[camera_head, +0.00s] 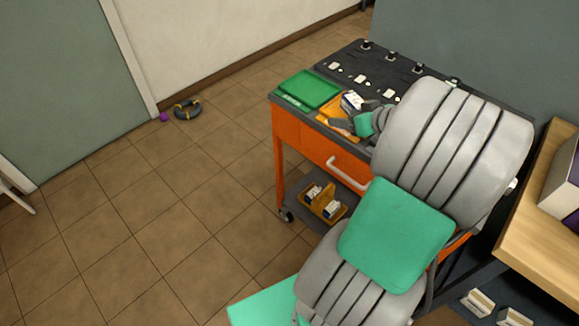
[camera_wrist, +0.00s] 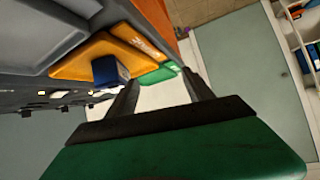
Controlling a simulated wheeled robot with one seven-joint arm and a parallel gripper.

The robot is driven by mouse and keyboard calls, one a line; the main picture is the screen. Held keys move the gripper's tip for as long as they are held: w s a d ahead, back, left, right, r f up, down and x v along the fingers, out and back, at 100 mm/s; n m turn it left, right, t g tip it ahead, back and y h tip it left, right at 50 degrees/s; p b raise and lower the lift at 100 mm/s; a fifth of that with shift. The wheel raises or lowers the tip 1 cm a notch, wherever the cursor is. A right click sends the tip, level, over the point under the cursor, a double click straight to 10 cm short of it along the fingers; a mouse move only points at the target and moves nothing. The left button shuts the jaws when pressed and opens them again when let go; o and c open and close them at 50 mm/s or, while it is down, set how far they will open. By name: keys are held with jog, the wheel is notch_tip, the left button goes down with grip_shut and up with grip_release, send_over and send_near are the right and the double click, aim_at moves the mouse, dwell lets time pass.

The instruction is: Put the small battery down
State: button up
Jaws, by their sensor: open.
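A small white and blue battery (camera_head: 352,101) stands on an orange mat (camera_head: 329,114) on top of the orange cart. In the wrist view the battery (camera_wrist: 106,70) shows its blue side on the orange mat (camera_wrist: 75,62), just left of my fingers. My gripper (camera_wrist: 160,77) is open, with its two dark fingers apart and nothing seen between them. It is close beside the battery and apart from it in the wrist view. In the head view my arm covers the right part of the cart top and most of my gripper.
A green mat (camera_head: 309,89) lies left of the orange one. A dark panel (camera_head: 395,70) with several small fittings lies behind. The cart's lower shelf holds a wooden tray (camera_head: 325,198) with batteries. A wooden bench (camera_head: 541,225) stands right. The tiled floor at left is mostly clear.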

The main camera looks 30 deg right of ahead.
jog(key=s+a+f+n+g, duration=0.15)
jog(key=a+g, duration=0.45)
jog(key=a, duration=1.4)
jog(key=s+a+r+m+g+h+p, duration=0.1)
jog(key=s+a+r+g+p, duration=0.1)
jog(key=s+a, duration=0.5)
jog(key=shift+s+a+r+m, duration=0.2)
jog(key=shift+s+r+m, duration=0.3)
jog(key=shift+s, duration=0.6)
jog(key=shift+r, duration=0.1)
